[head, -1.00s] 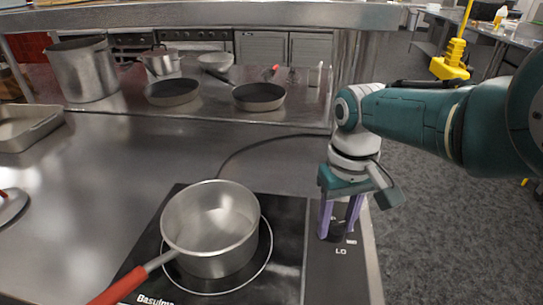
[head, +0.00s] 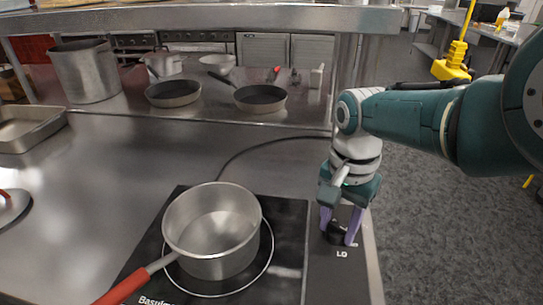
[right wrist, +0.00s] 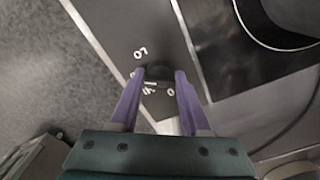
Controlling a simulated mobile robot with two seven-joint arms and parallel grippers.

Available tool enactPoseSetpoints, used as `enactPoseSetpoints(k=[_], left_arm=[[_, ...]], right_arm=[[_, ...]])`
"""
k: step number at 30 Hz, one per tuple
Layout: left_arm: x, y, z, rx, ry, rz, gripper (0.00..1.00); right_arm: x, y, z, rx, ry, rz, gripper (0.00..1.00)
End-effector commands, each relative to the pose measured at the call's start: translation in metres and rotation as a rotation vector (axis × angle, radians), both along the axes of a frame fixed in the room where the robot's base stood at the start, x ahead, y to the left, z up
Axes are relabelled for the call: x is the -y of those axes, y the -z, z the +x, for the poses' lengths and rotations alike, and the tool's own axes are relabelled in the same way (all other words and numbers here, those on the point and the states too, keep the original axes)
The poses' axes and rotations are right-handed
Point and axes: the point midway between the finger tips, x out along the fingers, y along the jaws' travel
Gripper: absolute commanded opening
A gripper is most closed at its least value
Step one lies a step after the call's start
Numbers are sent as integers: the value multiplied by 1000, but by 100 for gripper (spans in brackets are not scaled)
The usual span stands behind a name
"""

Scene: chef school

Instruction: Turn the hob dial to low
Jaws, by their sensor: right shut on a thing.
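The black hob dial (head: 337,232) sits on the control strip at the right side of the hob (head: 322,280). The "LO" mark shows just in front of it. My right gripper (head: 341,232) points down over the dial, with its purple fingers on either side of it. In the right wrist view the dial (right wrist: 158,73) lies between the two fingertips, and the gripper is shut on it. The "LO" mark and other white marks lie around it, partly hidden. Which mark the dial points to cannot be told. My left gripper is not in view.
A steel saucepan (head: 211,226) with a red handle stands on the hob's ring, left of the dial. Pans and a large pot (head: 86,72) stand further back. A metal shelf (head: 200,18) spans overhead. The counter left of the hob is largely clear.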

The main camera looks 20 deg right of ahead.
Motion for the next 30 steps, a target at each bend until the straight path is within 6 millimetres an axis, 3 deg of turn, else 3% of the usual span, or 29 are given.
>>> enactPoseSetpoints(k=[15,30], left_arm=[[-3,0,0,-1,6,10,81],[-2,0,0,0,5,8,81]], right_arm=[[-1,0,0,-1,459,3,0],[-1,0,0,-1,676,1,0]])
